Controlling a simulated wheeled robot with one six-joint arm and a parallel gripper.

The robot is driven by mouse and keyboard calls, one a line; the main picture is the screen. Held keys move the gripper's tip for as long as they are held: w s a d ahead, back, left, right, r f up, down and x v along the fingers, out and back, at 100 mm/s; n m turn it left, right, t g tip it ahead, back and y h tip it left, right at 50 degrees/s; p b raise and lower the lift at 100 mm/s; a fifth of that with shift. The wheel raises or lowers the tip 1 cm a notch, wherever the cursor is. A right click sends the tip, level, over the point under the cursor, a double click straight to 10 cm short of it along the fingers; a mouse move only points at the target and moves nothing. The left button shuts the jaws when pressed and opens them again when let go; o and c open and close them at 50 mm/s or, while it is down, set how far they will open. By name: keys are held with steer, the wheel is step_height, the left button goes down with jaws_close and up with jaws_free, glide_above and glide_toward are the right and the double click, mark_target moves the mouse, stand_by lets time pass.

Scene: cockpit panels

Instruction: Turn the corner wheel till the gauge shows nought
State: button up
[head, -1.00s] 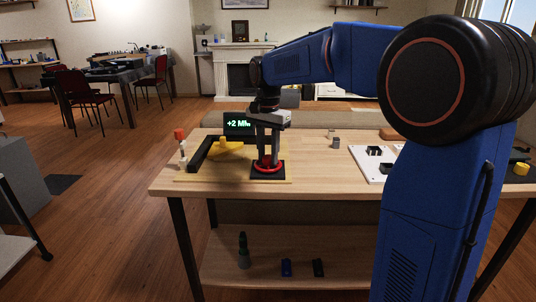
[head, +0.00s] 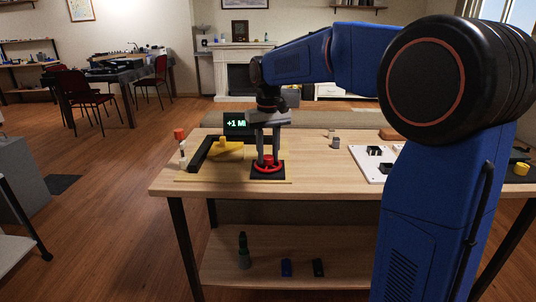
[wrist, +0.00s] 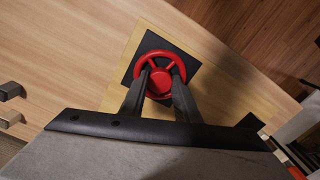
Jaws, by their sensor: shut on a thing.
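A red wheel (head: 268,164) with spokes sits on a black square base at the front right corner of a yellowish board (head: 220,180) on the table. My gripper (head: 268,156) points straight down over it and is shut on the wheel. In the wrist view the red wheel (wrist: 160,75) shows between my two gripper fingers (wrist: 159,90), which reach its hub and spokes. The gauge (head: 236,123) is a dark display behind the board with green text that reads "+1 M"; its right part is hidden by my gripper.
A yellow piece (head: 224,150) with a knob and a black angled bar (head: 200,154) lie left of the wheel. A red-topped post (head: 180,140) stands at the left edge. A white panel (head: 368,168) with black parts lies to the right. Table between is mostly clear.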

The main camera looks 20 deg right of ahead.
mark_target(268, 156)
steer(key=n, duration=0.4)
steer(key=shift+n, duration=2.8)
steer(key=o, duration=1)
steer(key=shift+o, duration=0.2)
step_height(268, 156, up, 18)
steer(key=shift+f, duration=0.25)
